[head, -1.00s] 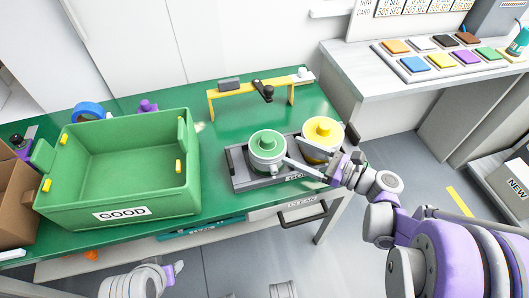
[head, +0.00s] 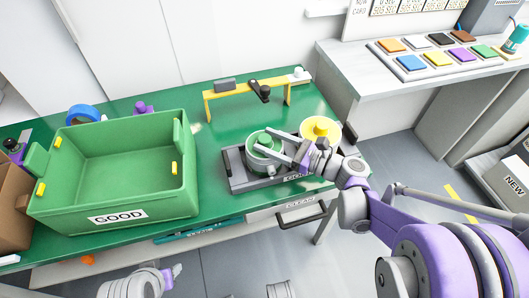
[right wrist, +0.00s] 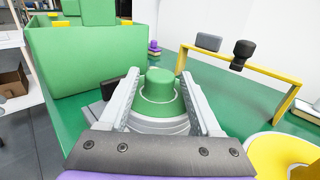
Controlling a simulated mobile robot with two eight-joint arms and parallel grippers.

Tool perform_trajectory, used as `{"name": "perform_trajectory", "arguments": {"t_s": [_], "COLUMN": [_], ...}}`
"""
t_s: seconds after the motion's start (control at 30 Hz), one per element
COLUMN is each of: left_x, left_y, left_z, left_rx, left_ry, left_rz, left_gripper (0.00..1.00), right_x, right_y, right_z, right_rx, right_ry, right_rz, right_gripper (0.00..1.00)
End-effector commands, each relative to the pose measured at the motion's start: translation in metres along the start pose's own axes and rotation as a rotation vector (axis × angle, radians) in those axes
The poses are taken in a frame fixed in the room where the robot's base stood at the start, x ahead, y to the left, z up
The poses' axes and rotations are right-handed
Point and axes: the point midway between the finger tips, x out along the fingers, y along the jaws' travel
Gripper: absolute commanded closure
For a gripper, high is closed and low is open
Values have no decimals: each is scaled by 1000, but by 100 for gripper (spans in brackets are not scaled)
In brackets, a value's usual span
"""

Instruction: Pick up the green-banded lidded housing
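The green-banded lidded housing (head: 258,147) sits upright in a grey tray (head: 238,178) labelled GOOD on the green bench. Its green lid and knob (right wrist: 159,87) show in the right wrist view. My right gripper (head: 272,146) is open, with one finger on each side of the housing. In the right wrist view the fingers (right wrist: 160,92) flank the grey body below the lid; whether they touch it I cannot tell. My left gripper (head: 173,277) hangs low in front of the bench, away from the housing; its finger gap is unclear.
A yellow-lidded housing (head: 321,128) stands just right of my right gripper. A yellow frame (head: 230,95) with a black knob stands behind. A large green GOOD bin (head: 150,202) fills the left of the bench. A side counter (head: 365,87) holds coloured tiles.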

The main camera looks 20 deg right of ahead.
Motion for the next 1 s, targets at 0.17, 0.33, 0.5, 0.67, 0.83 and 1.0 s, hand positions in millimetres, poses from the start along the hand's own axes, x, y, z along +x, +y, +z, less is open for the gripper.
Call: {"name": "perform_trajectory", "arguments": {"t_s": [0.17, 0.33, 0.5, 0.67, 0.83, 1.0], "left_x": [0, 0, 0, 0, 0, 0], "left_y": [0, 0, 0, 0, 0, 0], "left_z": [0, 0, 0, 0, 0, 0], "left_rx": [0, 0, 0, 0, 0, 0], "left_ry": [0, 0, 0, 0, 0, 0], "left_rz": [0, 0, 0, 0, 0, 0], "left_gripper": [50, 50, 50, 50, 50, 50], "right_x": [0, 0, 0, 0, 0, 0], "right_y": [0, 0, 0, 0, 0, 0], "right_z": [0, 0, 0, 0, 0, 0], "right_rx": [0, 0, 0, 0, 0, 0], "right_ry": [0, 0, 0, 0, 1, 1], "right_rz": [0, 0, 0, 0, 0, 0], "right_gripper": [70, 100, 100, 100, 100, 100]}}
